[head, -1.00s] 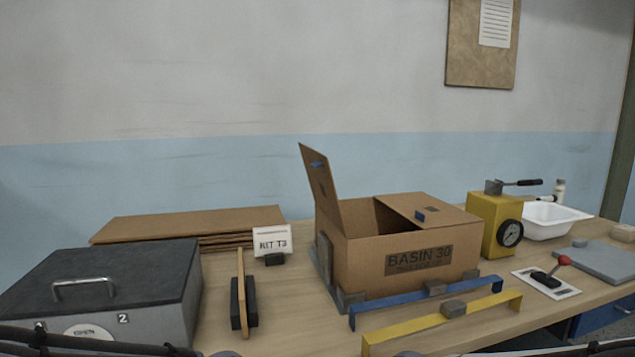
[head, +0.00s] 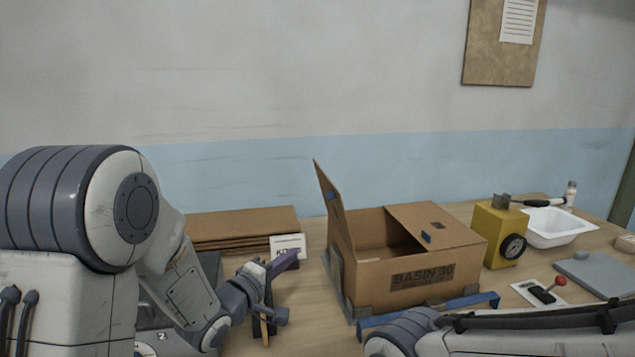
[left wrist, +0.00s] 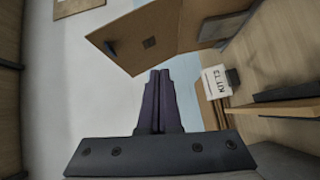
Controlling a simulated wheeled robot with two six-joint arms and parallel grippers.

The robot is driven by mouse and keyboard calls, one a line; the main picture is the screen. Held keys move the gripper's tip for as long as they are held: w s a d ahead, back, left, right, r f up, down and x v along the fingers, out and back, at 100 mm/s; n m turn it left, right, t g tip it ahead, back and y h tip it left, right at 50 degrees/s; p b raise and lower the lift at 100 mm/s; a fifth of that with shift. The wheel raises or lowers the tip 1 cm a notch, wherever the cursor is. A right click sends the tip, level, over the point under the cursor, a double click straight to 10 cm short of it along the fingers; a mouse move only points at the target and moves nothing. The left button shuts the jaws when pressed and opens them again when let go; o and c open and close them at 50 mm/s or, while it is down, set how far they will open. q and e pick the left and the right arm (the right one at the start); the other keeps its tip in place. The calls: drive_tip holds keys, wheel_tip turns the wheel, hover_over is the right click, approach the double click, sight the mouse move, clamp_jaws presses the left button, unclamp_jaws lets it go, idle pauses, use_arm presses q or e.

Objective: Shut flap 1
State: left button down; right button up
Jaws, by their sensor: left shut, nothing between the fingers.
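The cardboard box marked BASIN 30 (head: 385,277) stands on the table. Its left flap (head: 332,205) stands up, tilted a little outward to the left; its right flap (head: 437,226) lies flat over the top. I cannot read a flap number. Between them the box is open and its inside is dark. My left gripper (head: 290,257) is shut and empty, left of the box and apart from the standing flap. In the left wrist view its closed fingers (left wrist: 159,78) point toward the brown flap (left wrist: 165,30). My right arm crosses the bottom right; its gripper is out of view.
The KIT T3 card (head: 288,243) stands just behind my left gripper. Flat cardboard (head: 240,222) is stacked behind it. A blue bar (head: 470,302) runs before the box. A yellow gauge device (head: 497,235) and white basin (head: 550,228) stand right of the box.

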use_arm(q)
wheel_tip(320, 180, up, 5)
drive_tip(key=a+n+t+h+p, duration=0.2)
drive_tip(key=a+n, duration=0.1)
drive_tip(key=s+d+r+p+x, duration=0.1)
drive_tip(key=p+x, duration=0.4)
drive_tip(key=x, duration=0.8)
drive_tip(key=shift+s+d, duration=0.35)
drive_tip(key=shift+d, duration=0.3)
use_arm(e)
wheel_tip(320, 180, up, 8)
use_arm(q)
drive_tip(key=shift+r, duration=0.1)
use_arm(e)
drive_tip(key=shift+r, duration=0.1)
